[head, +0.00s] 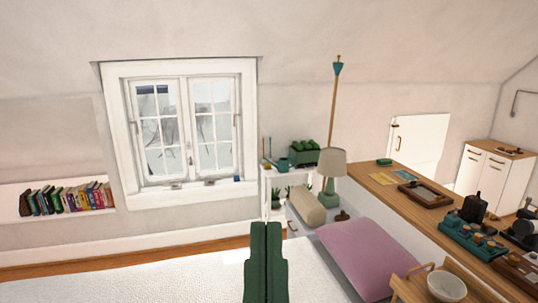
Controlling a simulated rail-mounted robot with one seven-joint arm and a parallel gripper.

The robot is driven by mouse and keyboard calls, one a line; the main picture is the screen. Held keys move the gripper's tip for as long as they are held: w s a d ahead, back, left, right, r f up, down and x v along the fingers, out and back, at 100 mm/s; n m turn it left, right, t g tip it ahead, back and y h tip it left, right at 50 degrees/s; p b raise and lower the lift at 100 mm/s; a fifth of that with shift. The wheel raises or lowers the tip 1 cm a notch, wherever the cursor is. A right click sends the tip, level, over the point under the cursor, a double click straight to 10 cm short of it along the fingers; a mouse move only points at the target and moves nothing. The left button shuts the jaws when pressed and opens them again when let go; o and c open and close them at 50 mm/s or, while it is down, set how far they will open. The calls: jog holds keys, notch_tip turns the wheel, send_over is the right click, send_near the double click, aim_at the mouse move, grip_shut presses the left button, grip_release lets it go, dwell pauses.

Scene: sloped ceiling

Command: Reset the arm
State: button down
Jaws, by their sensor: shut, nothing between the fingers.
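My gripper (266,228) is dark green and shows at the bottom middle of the head view, pointing up in the picture. Its two fingers lie side by side with only a thin dark seam between them. It is shut and empty. It appears in front of the white textured surface (150,281); I cannot tell how far above it. The rest of my arm is out of view.
A pink cushion (368,257) and a light wooden tray (408,289) with a white bowl (446,285) are at the right. A long wooden counter (432,213) runs behind them. A lamp (331,165) stands near the window (185,130). The left foreground is clear.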

notch_tip(320, 180, up, 27)
jog(key=p, duration=2.2)
jog(key=shift+a+p, duration=0.25)
jog(key=shift+p, duration=0.15)
jog(key=shift+f, duration=0.15)
